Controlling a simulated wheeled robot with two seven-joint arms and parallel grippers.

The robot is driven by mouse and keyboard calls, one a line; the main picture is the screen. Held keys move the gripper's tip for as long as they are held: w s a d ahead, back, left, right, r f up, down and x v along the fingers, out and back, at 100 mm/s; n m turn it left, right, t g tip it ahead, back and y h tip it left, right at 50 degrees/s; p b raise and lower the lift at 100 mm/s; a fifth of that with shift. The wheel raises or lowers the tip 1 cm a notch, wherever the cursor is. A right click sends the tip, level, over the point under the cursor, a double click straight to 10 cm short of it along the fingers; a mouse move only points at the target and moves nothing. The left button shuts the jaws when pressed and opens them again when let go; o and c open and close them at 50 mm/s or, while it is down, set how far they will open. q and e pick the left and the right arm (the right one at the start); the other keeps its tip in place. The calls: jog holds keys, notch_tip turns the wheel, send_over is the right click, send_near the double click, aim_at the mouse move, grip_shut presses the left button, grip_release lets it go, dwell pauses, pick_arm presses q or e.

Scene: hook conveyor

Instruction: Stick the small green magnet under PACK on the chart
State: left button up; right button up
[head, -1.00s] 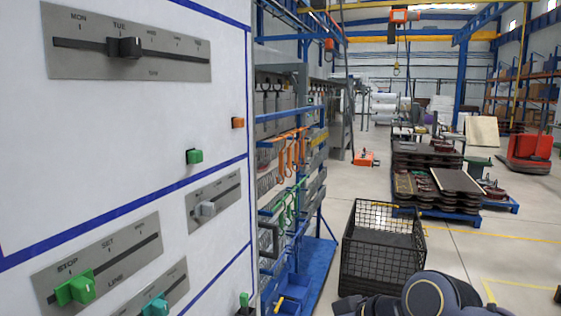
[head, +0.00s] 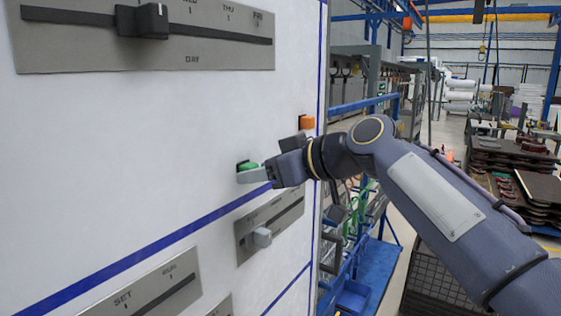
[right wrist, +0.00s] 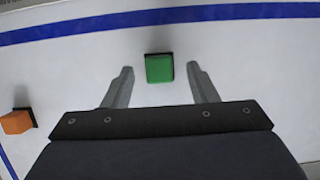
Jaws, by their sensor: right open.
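The small green magnet (head: 246,166) sticks to the white board (head: 120,150), above a blue line. In the right wrist view the green magnet (right wrist: 160,68) stands between the two fingers, with a gap on each side. My right gripper (head: 255,171) is open at the board, its fingers on either side of the magnet and partly covering it in the head view. It also shows in the right wrist view (right wrist: 160,75). No PACK label can be made out. My left gripper is not in view.
An orange magnet (head: 306,122) sticks to the board right of the green one; it shows at the left in the right wrist view (right wrist: 16,122). Grey slider panels stand out from the board, one (head: 272,224) just below the gripper. A black crate (head: 430,285) stands at lower right.

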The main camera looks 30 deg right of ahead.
jog(key=shift+w+a+f, duration=0.2)
jog(key=shift+w+f, duration=0.1)
jog(key=shift+w, duration=0.35)
jog(key=c, duration=1)
jog(key=shift+s+d+b, duration=0.45)
jog(key=shift+s+b, duration=0.1)
jog(key=shift+s, duration=0.55)
jog(key=shift+s+d+b, duration=0.45)
jog(key=shift+s+b, duration=0.1)
jog(key=shift+s, duration=0.5)
jog(key=shift+s+d+b, duration=0.45)
jog(key=shift+s+b, duration=0.1)
jog(key=shift+s, duration=0.55)
